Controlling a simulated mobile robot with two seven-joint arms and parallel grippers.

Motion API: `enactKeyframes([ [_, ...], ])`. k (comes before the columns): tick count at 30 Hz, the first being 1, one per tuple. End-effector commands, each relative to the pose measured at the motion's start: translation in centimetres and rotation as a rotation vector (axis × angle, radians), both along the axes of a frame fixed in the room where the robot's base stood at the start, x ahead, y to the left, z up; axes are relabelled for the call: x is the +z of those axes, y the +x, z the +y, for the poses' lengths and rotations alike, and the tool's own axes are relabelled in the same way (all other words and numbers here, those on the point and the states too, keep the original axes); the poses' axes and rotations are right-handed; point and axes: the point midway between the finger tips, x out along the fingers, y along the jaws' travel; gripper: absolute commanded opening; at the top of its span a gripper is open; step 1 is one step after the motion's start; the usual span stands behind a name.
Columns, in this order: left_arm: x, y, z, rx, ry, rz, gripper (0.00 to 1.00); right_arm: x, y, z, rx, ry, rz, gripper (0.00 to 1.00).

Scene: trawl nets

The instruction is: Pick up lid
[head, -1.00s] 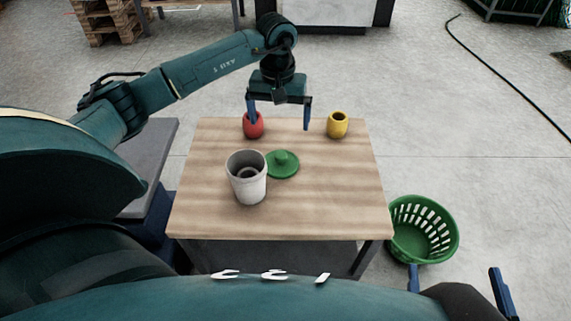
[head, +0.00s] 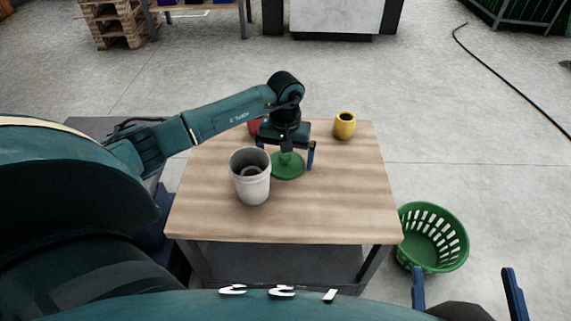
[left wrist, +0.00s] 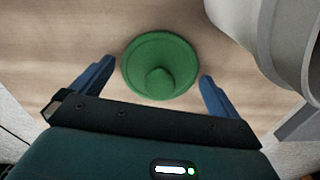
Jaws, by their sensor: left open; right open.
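The green lid (head: 288,169) lies on the wooden table, knob up, just right of the white-grey pot. It also shows in the left wrist view (left wrist: 160,58). My left gripper (head: 287,160) is above the lid, its fingers spread to either side of it. In the left wrist view the open fingers (left wrist: 155,75) flank the lid and the knob lies between them; nothing is held. My right gripper (head: 465,290) is at the bottom right of the head view, open and empty, away from the table.
The pot (head: 251,186) stands upright and open close to the lid's left. A yellow jar (head: 344,126) stands at the back right; a red jar (head: 254,127) is partly hidden behind my left arm. A green basket (head: 432,238) is on the floor. The table's front right (head: 340,215) is clear.

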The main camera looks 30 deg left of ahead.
Motion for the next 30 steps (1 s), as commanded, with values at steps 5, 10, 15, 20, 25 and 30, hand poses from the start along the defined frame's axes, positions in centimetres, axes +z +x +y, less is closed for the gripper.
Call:
enactKeyframes([
  [5,-0.4,0.0,0.0,0.001,-0.001,-0.001,1.0,0.1,0.0,0.0,0.001,0.004,0.001,1.0],
  [10,-0.3,0.0,0.0,0.001,0.0,-0.001,0.94,0.1,0.0,0.0,0.001,0.005,0.001,1.0],
  [15,-0.3,0.0,0.0,0.001,0.0,-0.001,0.8,0.1,0.0,0.0,0.001,0.005,0.001,1.0],
  [20,-0.3,0.0,0.0,0.001,0.0,-0.001,0.67,0.1,0.0,0.0,0.001,0.004,0.001,1.0],
  [25,-0.3,0.0,0.0,0.001,0.0,-0.001,0.65,0.1,0.0,0.0,0.001,0.004,0.001,1.0],
  [30,0.6,0.1,0.0,0.001,0.0,-0.003,0.65,0.4,0.0,0.0,0.0,0.0,-0.001,1.0],
])
